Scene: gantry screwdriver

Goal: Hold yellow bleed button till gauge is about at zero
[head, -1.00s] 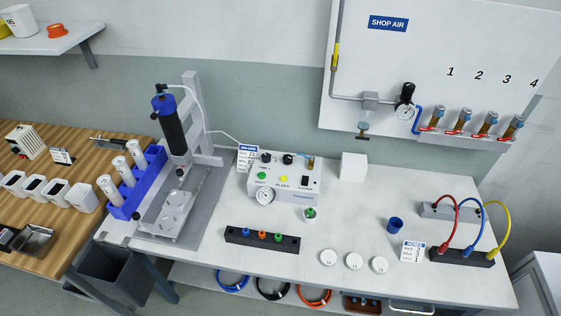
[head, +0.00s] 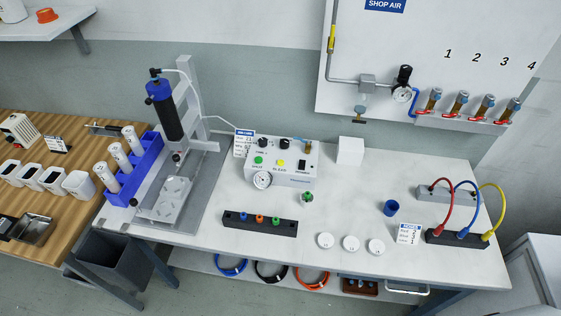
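The yellow bleed button (head: 281,163) is on the front of a white control box (head: 296,157) in the middle of the workbench. A green button (head: 258,160) sits to its left and a black switch (head: 302,165) to its right. The round gauge (head: 262,180) is at the box's lower left; its needle is too small to read. Nothing touches the yellow button. Neither of my grippers is in view.
A dispensing stand with a black and blue syringe barrel (head: 168,112) stands left of the box. A black block with coloured tips (head: 260,222) and several white lids lie in front. Red, blue and yellow hoses (head: 464,200) loop at the right.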

